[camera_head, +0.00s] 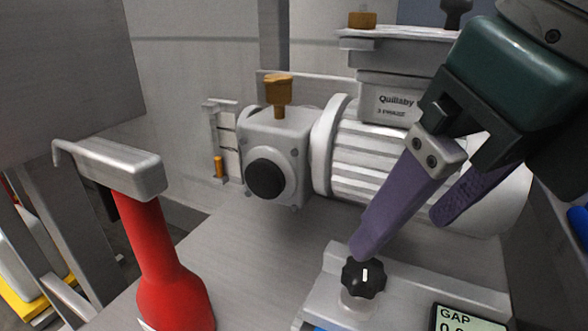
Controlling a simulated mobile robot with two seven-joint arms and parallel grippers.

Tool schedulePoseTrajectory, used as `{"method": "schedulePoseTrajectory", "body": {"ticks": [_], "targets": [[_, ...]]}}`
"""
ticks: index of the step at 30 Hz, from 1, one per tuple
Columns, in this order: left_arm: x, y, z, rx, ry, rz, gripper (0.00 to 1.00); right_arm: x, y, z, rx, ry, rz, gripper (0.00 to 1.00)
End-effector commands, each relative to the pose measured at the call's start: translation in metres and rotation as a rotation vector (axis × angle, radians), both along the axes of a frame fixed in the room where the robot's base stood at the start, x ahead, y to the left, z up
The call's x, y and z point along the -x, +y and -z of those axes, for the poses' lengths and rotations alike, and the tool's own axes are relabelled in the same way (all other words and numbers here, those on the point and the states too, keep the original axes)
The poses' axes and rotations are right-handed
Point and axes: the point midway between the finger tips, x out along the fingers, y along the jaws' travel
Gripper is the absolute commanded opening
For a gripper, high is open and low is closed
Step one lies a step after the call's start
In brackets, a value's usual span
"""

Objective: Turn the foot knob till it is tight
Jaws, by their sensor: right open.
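The foot knob (362,279) is a black lobed knob with a white mark on top. It sits on a short round metal post on a light grey foot plate (318,292) at the lower middle. My right gripper (398,232) comes in from the upper right, with two purple fingers spread apart. The tip of its left finger is just above and behind the knob; I cannot tell whether it touches. The other finger is higher and to the right, and nothing is between them. My left gripper is not in view.
A ribbed white motor (352,160) and a grey block with a black round cap (266,179) and brass fitting (279,92) stand behind the knob. A red-handled tool (158,250) stands at left.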

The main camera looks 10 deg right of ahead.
Motion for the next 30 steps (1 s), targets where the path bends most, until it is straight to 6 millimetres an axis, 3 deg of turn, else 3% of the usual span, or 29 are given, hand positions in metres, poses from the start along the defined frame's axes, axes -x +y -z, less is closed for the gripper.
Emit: {"method": "schedulePoseTrajectory", "body": {"ticks": [6, 12, 24, 30], "targets": [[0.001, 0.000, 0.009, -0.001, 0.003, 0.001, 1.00, -0.015, 0.005, 0.042, -0.001, 0.007, -0.001, 0.80], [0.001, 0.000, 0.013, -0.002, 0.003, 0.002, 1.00, -0.026, 0.009, 0.068, -0.003, 0.005, -0.003, 0.80], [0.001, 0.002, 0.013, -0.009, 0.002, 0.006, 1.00, -0.029, 0.010, 0.076, -0.004, 0.002, -0.006, 0.80], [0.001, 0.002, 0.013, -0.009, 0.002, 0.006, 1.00, -0.029, 0.010, 0.076, -0.004, 0.002, -0.005, 0.57]]}}
